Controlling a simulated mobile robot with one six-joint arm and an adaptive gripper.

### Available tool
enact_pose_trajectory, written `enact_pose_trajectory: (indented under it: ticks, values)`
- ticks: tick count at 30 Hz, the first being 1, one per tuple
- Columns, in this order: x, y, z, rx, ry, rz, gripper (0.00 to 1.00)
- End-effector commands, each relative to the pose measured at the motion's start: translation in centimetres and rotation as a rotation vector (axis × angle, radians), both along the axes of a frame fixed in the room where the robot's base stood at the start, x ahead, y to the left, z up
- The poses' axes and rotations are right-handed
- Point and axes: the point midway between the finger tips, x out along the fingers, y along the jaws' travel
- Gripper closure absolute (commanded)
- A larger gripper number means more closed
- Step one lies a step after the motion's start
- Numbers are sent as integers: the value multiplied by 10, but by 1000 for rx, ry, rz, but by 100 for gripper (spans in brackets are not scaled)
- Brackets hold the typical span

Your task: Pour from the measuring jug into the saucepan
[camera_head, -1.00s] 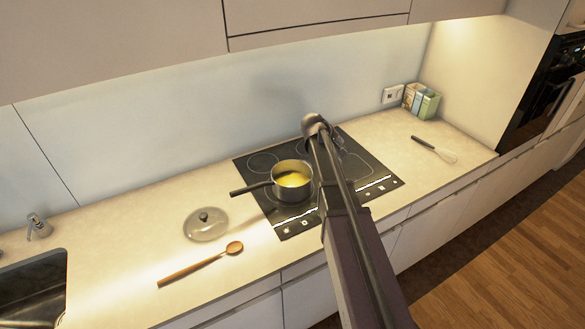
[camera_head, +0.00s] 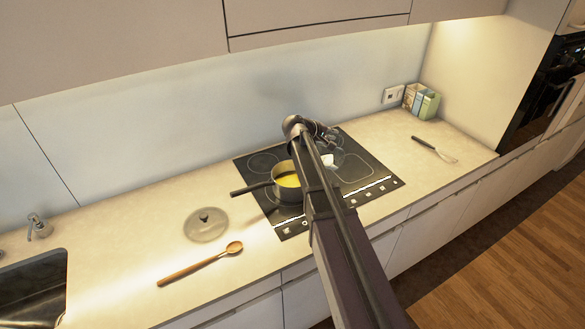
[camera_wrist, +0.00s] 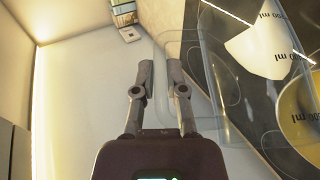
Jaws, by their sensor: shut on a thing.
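The saucepan (camera_head: 285,182) stands on the hob with yellow contents in it, its handle pointing left; my arm covers its right side. Part of it shows at the right edge of the wrist view (camera_wrist: 305,105). The clear measuring jug (camera_wrist: 207,75) has ml markings and white contents. My gripper (camera_wrist: 160,76) is shut on the jug's handle. In the head view, the jug (camera_head: 340,156) is partly hidden behind my arm, above the hob to the right of the saucepan. Its exact tilt is hard to tell, and no stream is visible.
A glass lid (camera_head: 206,224) and a wooden spoon (camera_head: 200,264) lie on the counter left of the hob (camera_head: 375,180). A whisk (camera_head: 434,150) lies to the right. Boxes (camera_head: 420,101) and a wall socket (camera_head: 393,94) are at the back right. The sink (camera_head: 35,285) is far left.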

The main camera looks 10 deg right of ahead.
Motion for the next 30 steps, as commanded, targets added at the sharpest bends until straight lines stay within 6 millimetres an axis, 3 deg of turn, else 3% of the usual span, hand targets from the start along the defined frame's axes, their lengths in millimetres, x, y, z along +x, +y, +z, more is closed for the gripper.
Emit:
enact_pose_trajectory:
  ticks: [30]
  values:
    - [1, 35, 22, -230, 6, 0, 100]
